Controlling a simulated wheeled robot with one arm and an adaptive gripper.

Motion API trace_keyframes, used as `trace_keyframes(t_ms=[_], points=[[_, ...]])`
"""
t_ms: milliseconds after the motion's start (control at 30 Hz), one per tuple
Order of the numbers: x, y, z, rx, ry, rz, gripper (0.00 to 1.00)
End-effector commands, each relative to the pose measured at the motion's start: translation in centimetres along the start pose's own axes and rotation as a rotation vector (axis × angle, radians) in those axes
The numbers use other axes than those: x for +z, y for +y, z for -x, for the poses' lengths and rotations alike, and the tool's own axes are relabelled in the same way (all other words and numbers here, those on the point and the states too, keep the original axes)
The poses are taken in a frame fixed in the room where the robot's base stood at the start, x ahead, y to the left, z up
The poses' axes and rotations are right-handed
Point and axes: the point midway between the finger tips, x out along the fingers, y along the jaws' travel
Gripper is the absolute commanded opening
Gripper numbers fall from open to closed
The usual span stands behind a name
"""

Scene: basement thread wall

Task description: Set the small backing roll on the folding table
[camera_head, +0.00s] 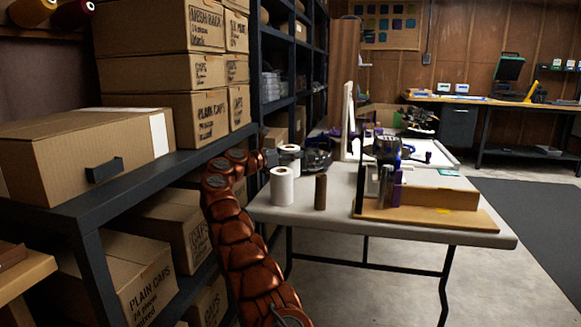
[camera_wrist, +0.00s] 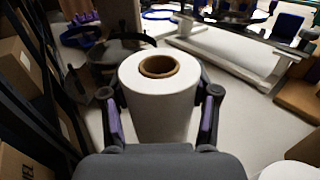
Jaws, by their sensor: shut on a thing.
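The small backing roll (camera_wrist: 158,108), white with a brown core, stands upright between the fingers of my gripper (camera_wrist: 160,95), which is shut on it. In the head view the held roll (camera_head: 290,153) shows at the left back edge of the folding table (camera_head: 340,218), with my gripper (camera_head: 274,157) at its left. Its bottom is hidden, so I cannot tell whether it touches the tabletop. A second white roll (camera_head: 282,187) stands upright on the table in front of it, and its edge shows in the wrist view (camera_wrist: 292,171).
A brown cylinder (camera_head: 321,192) stands right of the second roll. A dark round item (camera_head: 317,158) lies just beyond the held roll. A wooden fixture (camera_head: 430,208) fills the table's right front. Shelves with boxes (camera_head: 190,115) border the left.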

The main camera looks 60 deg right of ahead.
Motion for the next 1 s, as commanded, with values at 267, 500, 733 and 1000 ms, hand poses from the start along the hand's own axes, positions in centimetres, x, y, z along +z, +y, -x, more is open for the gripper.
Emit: trace_keyframes(t_ms=[267, 500, 733, 1000], points=[[-3.2, 0.0, 0.0, 0.001, -0.001, 0.001, 0.15], [-3.4, 0.0, 0.1, 0.002, -0.001, -0.001, 0.15], [-3.8, 0.1, 0.1, 0.002, -0.001, -0.001, 0.15], [-3.7, 0.1, 0.1, 0.002, -0.001, 0.000, 0.70]])
